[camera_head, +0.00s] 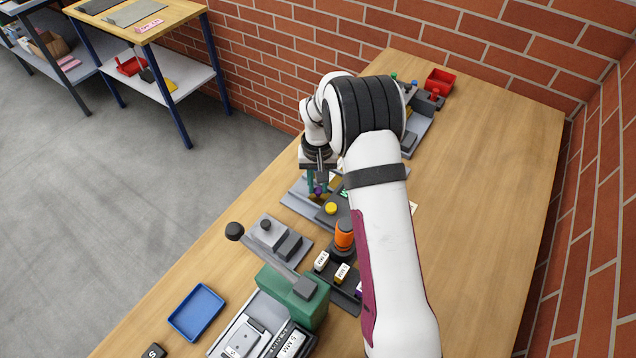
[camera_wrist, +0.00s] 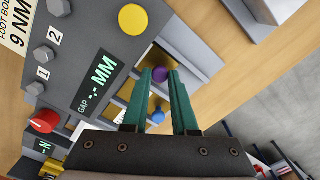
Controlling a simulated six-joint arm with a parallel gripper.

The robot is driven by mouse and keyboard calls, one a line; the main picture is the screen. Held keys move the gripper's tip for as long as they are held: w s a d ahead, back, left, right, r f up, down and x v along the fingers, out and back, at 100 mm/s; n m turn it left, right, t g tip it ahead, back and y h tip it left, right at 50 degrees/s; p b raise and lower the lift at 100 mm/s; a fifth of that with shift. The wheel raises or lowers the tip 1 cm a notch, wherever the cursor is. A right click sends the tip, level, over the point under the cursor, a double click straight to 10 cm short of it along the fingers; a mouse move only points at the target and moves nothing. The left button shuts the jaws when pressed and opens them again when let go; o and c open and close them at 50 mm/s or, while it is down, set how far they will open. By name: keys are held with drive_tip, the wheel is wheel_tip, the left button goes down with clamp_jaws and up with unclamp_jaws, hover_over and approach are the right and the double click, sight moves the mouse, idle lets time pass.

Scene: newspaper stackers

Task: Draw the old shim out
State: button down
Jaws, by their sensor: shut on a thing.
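My gripper (camera_head: 318,190) is over the grey fixture (camera_head: 296,196) in the head view. In the wrist view its two green fingers (camera_wrist: 160,80) are shut on a small purple knob (camera_wrist: 160,74). A brass-coloured piece (camera_wrist: 150,57) shows around the fingertips, beside the grey block. I cannot tell whether the knob belongs to the shim, as the fingers hide part of it. The gauge display (camera_wrist: 98,80) reads "GAP -.- MM". A blue knob (camera_wrist: 157,116) shows between the fingers, nearer my wrist.
A yellow button (camera_wrist: 133,19), numbered bolts (camera_wrist: 44,55) and a red knob (camera_wrist: 44,121) stand near my fingers. In the head view, a green lever press (camera_head: 295,290), an orange-topped tool (camera_head: 344,233) and an empty blue tray (camera_head: 196,312) stand nearer. The bench's right side is clear.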

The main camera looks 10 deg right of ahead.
sight(302, 187)
drive_tip(key=shift+w+a, duration=1.75)
drive_tip(key=shift+w, duration=0.05)
drive_tip(key=c, duration=1)
unclamp_jaws()
wheel_tip(302, 187, up, 16)
drive_tip(key=shift+f, duration=0.1)
